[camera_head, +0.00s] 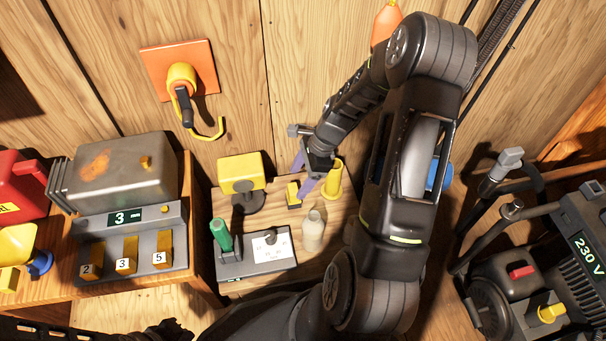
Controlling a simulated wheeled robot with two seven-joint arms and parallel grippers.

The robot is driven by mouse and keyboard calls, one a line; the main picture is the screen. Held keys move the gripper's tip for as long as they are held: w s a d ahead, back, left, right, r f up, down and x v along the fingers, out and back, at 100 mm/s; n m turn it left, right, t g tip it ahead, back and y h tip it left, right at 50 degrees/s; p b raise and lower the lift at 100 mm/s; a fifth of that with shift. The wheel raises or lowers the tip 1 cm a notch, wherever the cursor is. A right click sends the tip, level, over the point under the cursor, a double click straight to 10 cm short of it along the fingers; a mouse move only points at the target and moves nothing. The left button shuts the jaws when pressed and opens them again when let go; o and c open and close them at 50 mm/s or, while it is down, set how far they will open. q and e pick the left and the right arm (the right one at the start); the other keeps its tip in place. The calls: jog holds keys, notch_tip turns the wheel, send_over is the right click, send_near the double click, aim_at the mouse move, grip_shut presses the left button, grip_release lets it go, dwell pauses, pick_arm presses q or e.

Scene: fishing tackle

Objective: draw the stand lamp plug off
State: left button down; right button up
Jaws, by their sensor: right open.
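No part carries a readable stand lamp label, so I cannot tell for sure which plug is the lamp's. A yellow lamp-like head (240,172) on a round dark base stands on the wooden bench. A small yellow block (293,194) lies below my right gripper. A yellow plug-like piece (549,312) sits on the machine marked 230 V at the lower right. My right gripper (302,174) has two purple fingers apart, with nothing seen between them. It is above the bench, beside the yellow cylinder (333,178).
A grey board (230,268) holds a green-handled piece (221,235) and a white plate. A pale bottle (313,231) stands beside it. A grey machine (125,172) with numbered yellow keys is at left. A yellow hook (183,75) is on the wall. My right arm hides the middle.

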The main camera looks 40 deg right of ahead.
aim_at(294, 189)
jog(key=b+x, duration=0.1)
jog(key=x, duration=0.4)
jog(key=shift+a+f+b, duration=0.1)
jog(key=shift+f+b, duration=0.15)
jog(key=shift+b, duration=0.15)
jog(key=shift+c, duration=0.4)
grip_shut()
jog(key=shift+r+p, duration=2.35)
jog(key=shift+r, duration=0.15)
